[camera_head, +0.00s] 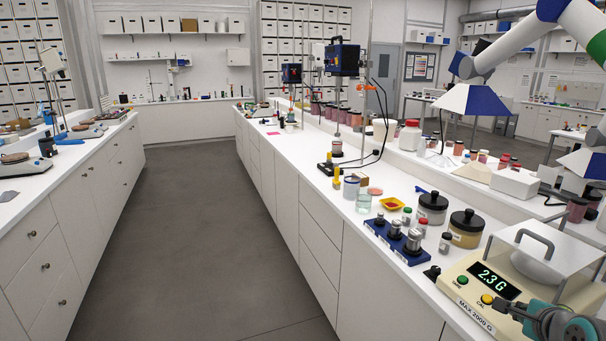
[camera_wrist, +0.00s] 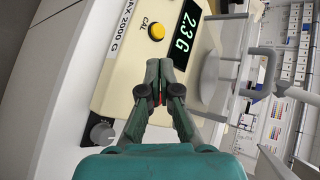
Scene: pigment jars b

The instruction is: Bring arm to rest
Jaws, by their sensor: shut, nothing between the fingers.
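My gripper (camera_head: 503,307) is at the lower right of the head view, beside the front of a cream balance (camera_head: 463,308). Its green-grey fingers are shut with nothing between them. In the wrist view the closed fingertips (camera_wrist: 160,68) show in front of the balance's panel, close to the yellow CAL button (camera_wrist: 156,31) and the display (camera_wrist: 186,38). The display reads 2.3 G. I cannot tell whether the fingertips touch the balance. The rest of the arm is only partly in view.
Left of the balance are a blue rack (camera_head: 394,243) with metal weights, a dark-lidded jar (camera_head: 467,228) and another (camera_head: 432,207). The grey aisle floor (camera_head: 205,230) is clear.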

